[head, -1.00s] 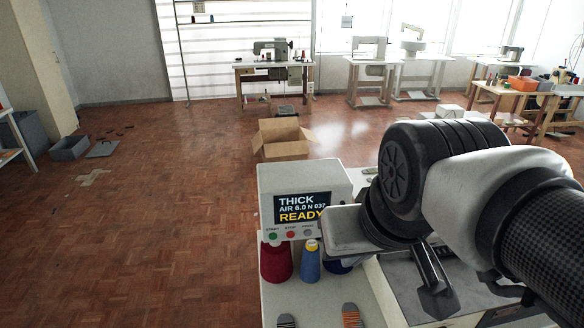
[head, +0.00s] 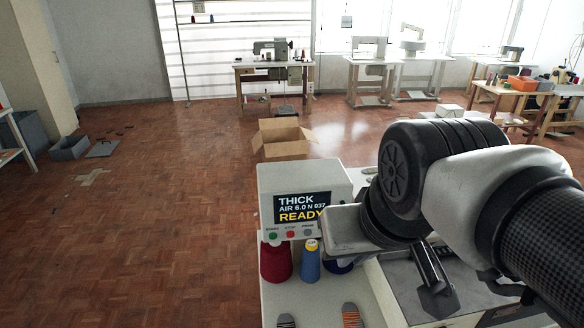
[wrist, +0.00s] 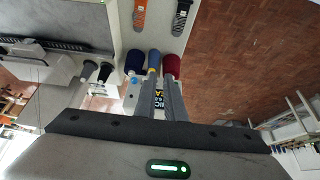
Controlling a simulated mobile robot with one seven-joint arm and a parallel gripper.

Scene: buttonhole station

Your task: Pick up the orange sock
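The orange sock (head: 351,315) lies on the pale worktop at the bottom of the head view, striped orange and grey, cut off by the frame edge. It also shows at the top of the wrist view (wrist: 140,15). A dark grey sock (head: 286,321) with small orange marks lies beside it; in the wrist view it is on the right (wrist: 181,15). My gripper (head: 437,300) is to the right of the socks in the head view, over the grey machine bed. In the wrist view its two fingers (wrist: 160,84) stand apart with nothing held between them.
A control box (head: 303,190) reading "THICK" and "READY" stands behind the socks. Red (head: 276,262), blue (head: 310,262) and dark blue (head: 338,264) thread cones stand in front of it. An open carton (head: 284,141) is on the floor beyond.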

